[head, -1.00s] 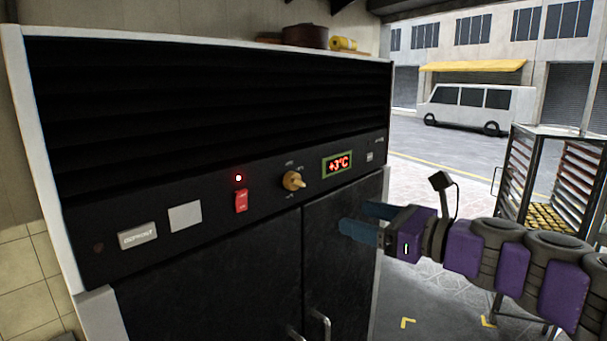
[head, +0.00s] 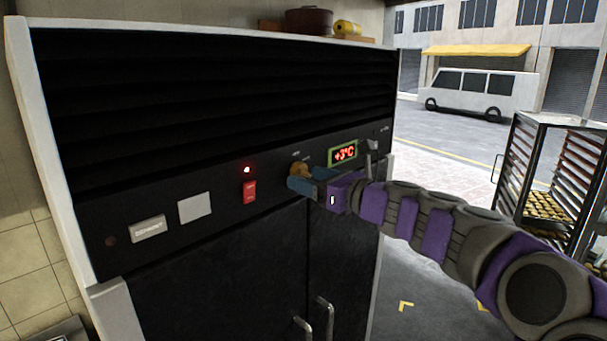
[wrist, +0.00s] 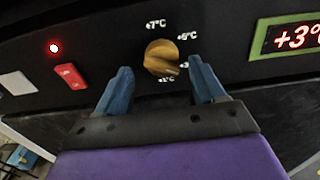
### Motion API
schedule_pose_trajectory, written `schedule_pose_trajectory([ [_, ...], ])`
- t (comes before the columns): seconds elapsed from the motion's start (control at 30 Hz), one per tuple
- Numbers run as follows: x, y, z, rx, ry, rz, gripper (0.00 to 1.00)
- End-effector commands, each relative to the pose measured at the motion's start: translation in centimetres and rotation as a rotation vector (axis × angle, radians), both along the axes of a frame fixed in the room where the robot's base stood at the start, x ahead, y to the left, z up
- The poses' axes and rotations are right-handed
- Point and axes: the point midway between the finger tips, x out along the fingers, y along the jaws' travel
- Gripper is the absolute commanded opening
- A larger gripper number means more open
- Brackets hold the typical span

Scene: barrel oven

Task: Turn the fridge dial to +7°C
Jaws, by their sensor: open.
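The fridge dial (wrist: 160,56) is a brass-coloured knob on the black control panel. In the wrist view it sits just beyond and between my two blue fingertips, with marks around it; +7°C (wrist: 156,23) is at its upper left and +5°C at its upper right. Its ridge points toward the lower right, near the +3°C mark. My gripper (wrist: 168,80) is open, with a finger on each side below the dial. In the head view the dial (head: 299,170) is partly hidden behind my gripper (head: 305,180). The display (head: 343,153) reads +3°C.
A red switch (head: 249,191) with a lit red lamp (head: 247,169) is left of the dial. The fridge doors with metal handles (head: 325,315) are below the panel. A rack of trays (head: 545,190) stands at the right.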

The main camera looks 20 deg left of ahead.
Motion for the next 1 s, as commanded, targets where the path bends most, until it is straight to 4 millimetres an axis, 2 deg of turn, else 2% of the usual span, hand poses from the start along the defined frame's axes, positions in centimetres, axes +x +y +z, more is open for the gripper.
schedule_pose_trajectory([
  [0.07,0.4,0.8,0.1,0.001,0.001,0.000,0.69],
  [0.57,1.0,2.3,0.1,0.002,-0.001,0.000,0.69],
  [1.0,1.0,2.3,0.1,0.002,-0.001,0.000,0.27],
])
